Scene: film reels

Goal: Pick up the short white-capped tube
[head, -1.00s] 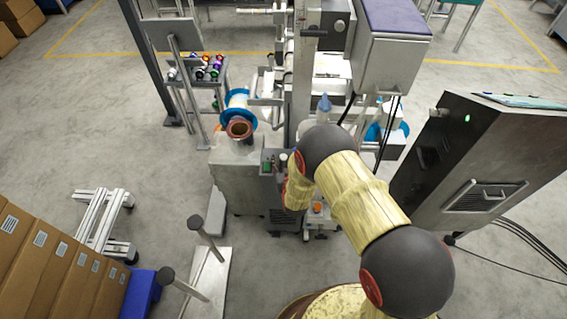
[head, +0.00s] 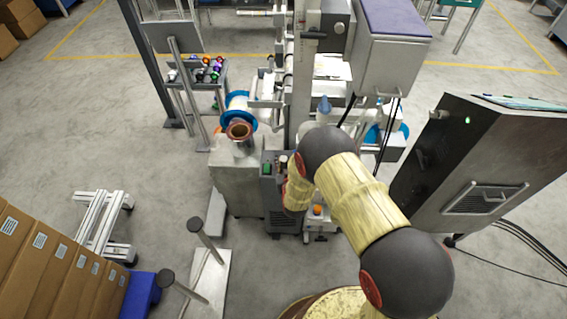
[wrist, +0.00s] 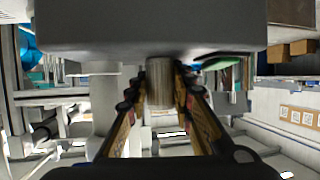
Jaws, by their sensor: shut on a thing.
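In the wrist view my gripper (wrist: 160,98) is shut, with a finger on each side of a short upright-looking cylinder (wrist: 160,72). The cylinder is grey-brown and shiny, with a paler rim at its lower end in the picture. I take it to be the short white-capped tube; its other end is hidden behind the dark wrist housing, and a white cap cannot be made out. In the head view my arm hides the gripper, and I cannot clearly make out the tube there.
A grey machine cabinet (head: 236,188) with a copper-coloured reel (head: 239,131) on top stands left of my arm. A blue-flanged spool (head: 238,104) is behind it. A dark control cabinet (head: 470,150) stands at right. Cartons (head: 45,265) fill the lower left. Open floor lies at left.

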